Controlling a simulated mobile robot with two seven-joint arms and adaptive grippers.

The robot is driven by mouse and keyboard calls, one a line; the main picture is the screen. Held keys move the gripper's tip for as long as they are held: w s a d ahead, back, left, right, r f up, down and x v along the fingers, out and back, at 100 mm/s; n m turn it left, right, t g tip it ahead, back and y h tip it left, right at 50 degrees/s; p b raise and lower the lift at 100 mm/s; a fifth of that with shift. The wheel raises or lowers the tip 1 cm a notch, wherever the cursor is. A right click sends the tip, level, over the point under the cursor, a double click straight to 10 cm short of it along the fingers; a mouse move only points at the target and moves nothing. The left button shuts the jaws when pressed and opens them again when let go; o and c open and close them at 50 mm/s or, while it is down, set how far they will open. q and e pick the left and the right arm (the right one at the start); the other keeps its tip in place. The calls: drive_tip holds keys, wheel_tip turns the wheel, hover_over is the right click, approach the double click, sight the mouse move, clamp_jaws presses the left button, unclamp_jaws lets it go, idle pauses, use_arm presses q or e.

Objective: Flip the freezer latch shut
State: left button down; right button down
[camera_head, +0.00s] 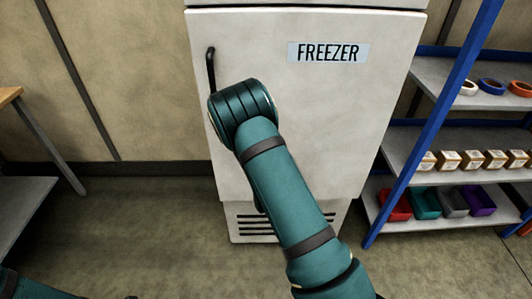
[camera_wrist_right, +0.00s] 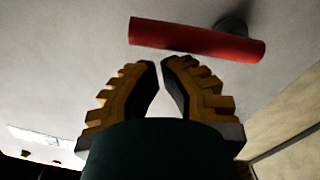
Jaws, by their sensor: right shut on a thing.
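The white freezer (camera_head: 310,120) stands upright in the middle of the head view, with a black door handle (camera_head: 210,70) at its upper left. My right arm reaches up to the door's left side and hides its own gripper there. In the right wrist view a red bar (camera_wrist_right: 195,40), which looks like the latch, sits on a dark round mount against the pale door. My right gripper (camera_wrist_right: 162,62) is just below the bar, its fingertips drawn close together. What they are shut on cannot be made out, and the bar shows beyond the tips. My left gripper is out of view.
A blue-framed shelf (camera_head: 440,177) with tape rolls, small boxes and coloured bins stands right of the freezer. A workbench (camera_head: 20,195) is at the far left. The floor (camera_head: 150,220) between the bench and the freezer is clear.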

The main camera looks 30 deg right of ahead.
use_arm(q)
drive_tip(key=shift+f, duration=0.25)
use_arm(e)
drive_tip(key=shift+s+d+f+m, duration=0.15)
drive_tip(key=shift+d+f+m, duration=0.1)
drive_tip(key=shift+f+m, duration=0.25)
drive_tip(key=shift+s+d+f+m, duration=0.1)
drive_tip(key=shift+d+f+m, duration=0.15)
drive_tip(key=shift+m, duration=0.45)
drive_tip(key=shift+s+f, duration=0.15)
drive_tip(key=shift+f, duration=0.15)
